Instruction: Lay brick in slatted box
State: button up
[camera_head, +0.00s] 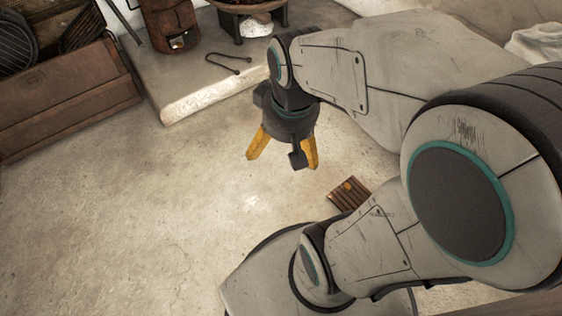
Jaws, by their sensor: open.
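The slatted box (335,200) is a small brown slatted thing on the pale floor, just right of the picture's middle and partly behind my arm. A small orange-yellow piece (347,186) shows within its outline. It is too small to tell if this is the brick, or if it lies inside or on the slats. No other brick is clearly in view. My gripper (281,163) points down with its two yellow fingers spread apart. It shows above and left of the box, and I see nothing held between the fingers.
A raised stone hearth slab (205,88) at the top bears a dark bent iron hook (230,64) and a brown clay stove (170,22). A long wooden chest (65,98) stands at the left. The floor at left and centre is clear.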

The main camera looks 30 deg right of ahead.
jog(key=shift+n, duration=0.7)
jog(key=s+a, duration=0.2)
jog(key=s, duration=0.1)
jog(key=s+a, duration=0.1)
jog(key=shift+s+a+r, duration=0.15)
jog(key=shift+s+r, duration=0.05)
jog(key=shift+r, duration=0.1)
